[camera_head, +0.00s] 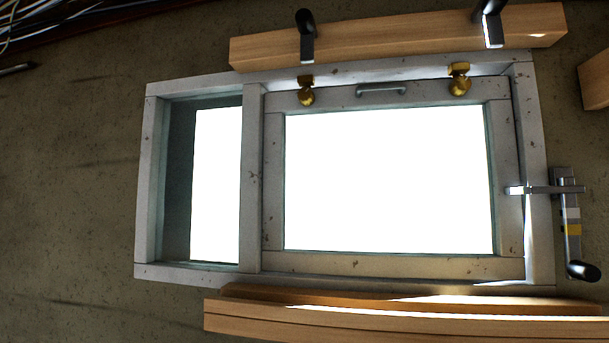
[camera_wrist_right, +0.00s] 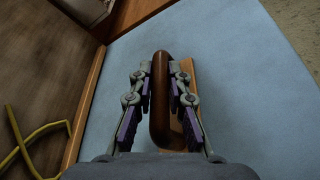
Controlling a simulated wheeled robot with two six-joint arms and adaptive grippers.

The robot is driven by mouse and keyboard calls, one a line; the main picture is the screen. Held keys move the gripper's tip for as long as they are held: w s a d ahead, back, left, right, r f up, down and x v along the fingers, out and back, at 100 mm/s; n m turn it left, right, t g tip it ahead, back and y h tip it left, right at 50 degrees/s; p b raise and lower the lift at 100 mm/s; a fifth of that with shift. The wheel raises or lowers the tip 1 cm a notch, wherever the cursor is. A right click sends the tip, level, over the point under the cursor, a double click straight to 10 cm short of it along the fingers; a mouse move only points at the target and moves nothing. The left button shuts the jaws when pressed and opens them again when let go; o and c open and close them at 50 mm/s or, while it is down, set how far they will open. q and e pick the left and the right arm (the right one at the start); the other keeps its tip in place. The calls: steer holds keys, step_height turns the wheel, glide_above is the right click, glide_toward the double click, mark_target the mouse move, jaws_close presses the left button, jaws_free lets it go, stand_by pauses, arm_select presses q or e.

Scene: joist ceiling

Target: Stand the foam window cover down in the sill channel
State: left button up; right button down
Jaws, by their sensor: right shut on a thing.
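In the right wrist view, my right gripper (camera_wrist_right: 160,100) is shut on an upright brown wooden handle (camera_wrist_right: 160,75). Behind the handle is a broad flat pale-blue panel (camera_wrist_right: 235,60), which looks like the foam window cover; the lower part is hidden by my gripper. In the head view, the wooden sill (camera_head: 300,317) runs below the window, with a dark lengthwise line that looks like its channel. The window (camera_head: 255,180) above it is bare, with bright panes. The cover and both grippers are out of the head view.
A wooden rail (camera_head: 400,38) with two dark hooks or clips runs above the window. Brass catches (camera_head: 306,95) and a small grey handle (camera_head: 381,89) sit on the upper frame. A metal latch lever (camera_head: 572,225) is at right. A yellow cord (camera_wrist_right: 38,140) lies left in the wrist view.

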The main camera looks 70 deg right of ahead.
steer(key=shift+r, duration=0.15)
steer(key=shift+r+p, duration=2)
steer(key=shift+r, duration=0.4)
